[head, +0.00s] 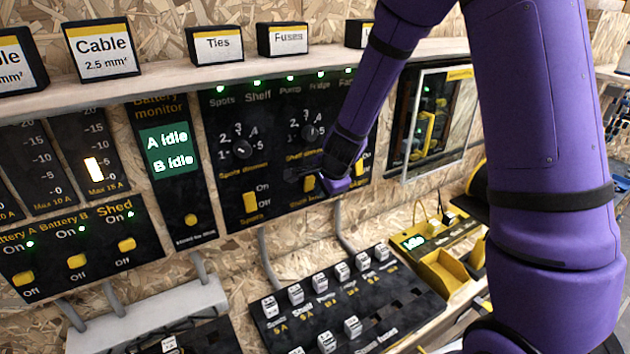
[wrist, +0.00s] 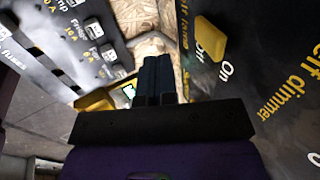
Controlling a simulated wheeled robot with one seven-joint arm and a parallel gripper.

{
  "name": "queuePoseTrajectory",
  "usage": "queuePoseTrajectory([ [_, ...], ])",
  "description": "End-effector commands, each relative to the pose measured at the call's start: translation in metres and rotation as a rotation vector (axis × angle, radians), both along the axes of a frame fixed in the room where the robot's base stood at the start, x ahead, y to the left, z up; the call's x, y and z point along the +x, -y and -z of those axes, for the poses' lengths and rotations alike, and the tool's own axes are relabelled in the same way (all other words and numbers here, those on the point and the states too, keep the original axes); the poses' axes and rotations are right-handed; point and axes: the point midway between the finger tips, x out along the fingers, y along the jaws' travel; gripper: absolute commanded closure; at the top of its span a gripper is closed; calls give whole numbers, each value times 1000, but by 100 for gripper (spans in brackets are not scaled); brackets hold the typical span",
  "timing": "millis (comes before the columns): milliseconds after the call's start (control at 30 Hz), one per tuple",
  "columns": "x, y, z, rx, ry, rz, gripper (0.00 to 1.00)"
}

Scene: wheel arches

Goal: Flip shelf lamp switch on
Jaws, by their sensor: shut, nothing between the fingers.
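The shelf lamp switch (head: 309,184) is a yellow rocker on the black control panel, below the shelf dimmer, and is partly hidden by my gripper in the head view. In the wrist view, the yellow switch (wrist: 210,38) stands near its "Off" and "On" marks, to the right of my fingers. I cannot tell which way it is tipped. My gripper (head: 296,174) is close in front of the panel at this switch. Its dark fingers (wrist: 158,68) are together and empty. Whether they touch the switch is not clear.
The spots switch (head: 250,202) is to the left and another yellow switch (head: 362,163) to the right. Dimmer knobs (head: 242,149) sit above. A fuse board (head: 345,300) slopes out below. A shelf (head: 270,66) with label boxes runs above. A glass-fronted box (head: 438,120) is at the right.

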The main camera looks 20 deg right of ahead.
Motion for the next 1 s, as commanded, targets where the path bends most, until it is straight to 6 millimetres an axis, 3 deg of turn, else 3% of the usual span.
queuePoseTrajectory([
  [700, 36, -8, -2, 1, 1, 0, 100],
  [1000, 41, -8, -3, 2, 1, 0, 100],
])
